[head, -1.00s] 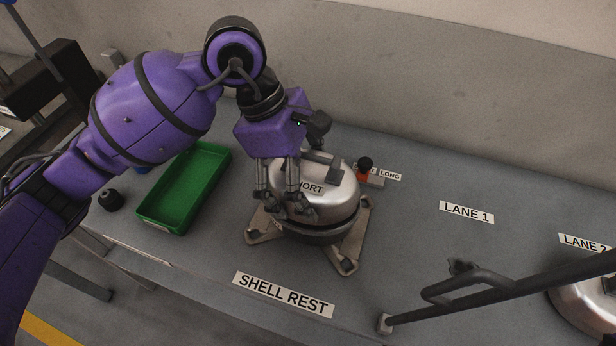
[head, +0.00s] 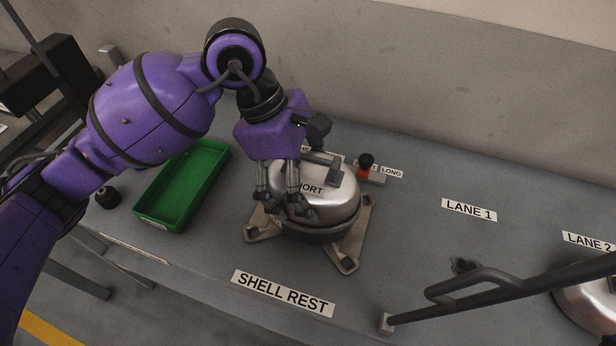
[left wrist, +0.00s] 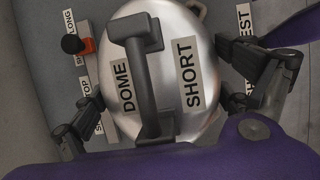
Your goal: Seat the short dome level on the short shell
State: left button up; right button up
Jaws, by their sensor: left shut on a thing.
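The short dome (head: 335,205) is a silver cap with a dark bar handle, labelled SHORT and DOME. It sits over the short shell (head: 322,236), of which only a narrow rim shows under it, above splayed metal feet. My left gripper (head: 281,204) is shut on the dome, its fingers at the dome's side. In the left wrist view the dome (left wrist: 205,110) lies between the fingers, with its handle across it. The dome looks about level; whether it touches the shell all round is hidden. My right gripper is not in view.
A green tray (head: 180,190) lies left of the shell, with a black knob-like part (head: 107,197) beside it. A red-and-black knob (head: 365,168) stands behind right. A dark bar with a handle (head: 480,283) crosses the lower right, near another silver dome (head: 588,308). LANE 1 is clear.

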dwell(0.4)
pick_arm(q)
jog(key=o, duration=1.6)
jog(key=shift+o, duration=0.2)
jog(key=shift+f, duration=0.1)
jog(key=v, duration=1.2)
